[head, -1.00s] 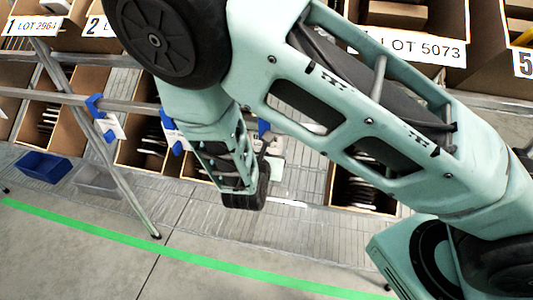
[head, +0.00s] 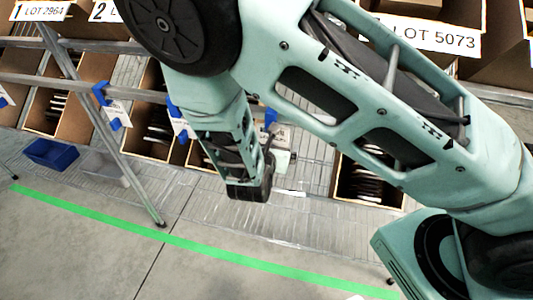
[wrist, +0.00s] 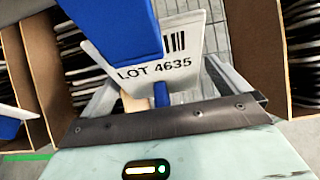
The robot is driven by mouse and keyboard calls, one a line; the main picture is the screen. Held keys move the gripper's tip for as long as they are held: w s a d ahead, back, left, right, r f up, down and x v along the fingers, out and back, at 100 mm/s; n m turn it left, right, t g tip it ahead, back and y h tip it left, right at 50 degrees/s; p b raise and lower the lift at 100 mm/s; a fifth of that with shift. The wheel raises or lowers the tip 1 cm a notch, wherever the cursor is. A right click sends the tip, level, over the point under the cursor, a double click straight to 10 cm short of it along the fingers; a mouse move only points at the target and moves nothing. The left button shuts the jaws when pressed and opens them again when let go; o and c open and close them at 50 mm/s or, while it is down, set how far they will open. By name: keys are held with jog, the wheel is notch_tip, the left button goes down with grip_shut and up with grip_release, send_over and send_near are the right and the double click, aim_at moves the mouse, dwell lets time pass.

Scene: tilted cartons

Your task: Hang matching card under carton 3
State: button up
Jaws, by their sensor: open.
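In the wrist view a white card (wrist: 165,55) reading LOT 4635 with a barcode hangs by a blue clip (wrist: 115,22). My gripper (wrist: 163,88) is open, its fingers on either side of the card's lower part. A small blue piece shows below the card between the fingers. I cannot tell whether a finger touches the card. In the head view my gripper (head: 284,152) is partly hidden behind my wrist. Label 1 LOT 2964 (head: 40,11) and part of label 2 (head: 104,11) show on the upper row. My arm hides the place of carton 3.
Other cards hang from blue clips on the rail, one at the left (head: 117,113) and one nearer my wrist (head: 182,127). A label LOT 5073 (head: 430,33) is at upper right. A blue bin (head: 50,153) stands at lower left. A slanted metal leg (head: 120,165) stands left of my wrist.

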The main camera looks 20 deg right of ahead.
jog(key=v, duration=1.7)
jog(key=s+d+r+m+g+p, duration=0.1)
jog(key=s+d+r+m+g, duration=0.45)
jog(key=s+m+g, duration=0.45)
jog(key=s+a+r+m+y+p, duration=0.1)
jog(key=s+a+r+m+y, duration=0.2)
jog(key=r+m+y, duration=0.4)
jog(key=m+y, duration=0.1)
jog(key=m, duration=0.3)
jog(key=shift+a+g, duration=0.35)
jog(key=shift+g, duration=0.05)
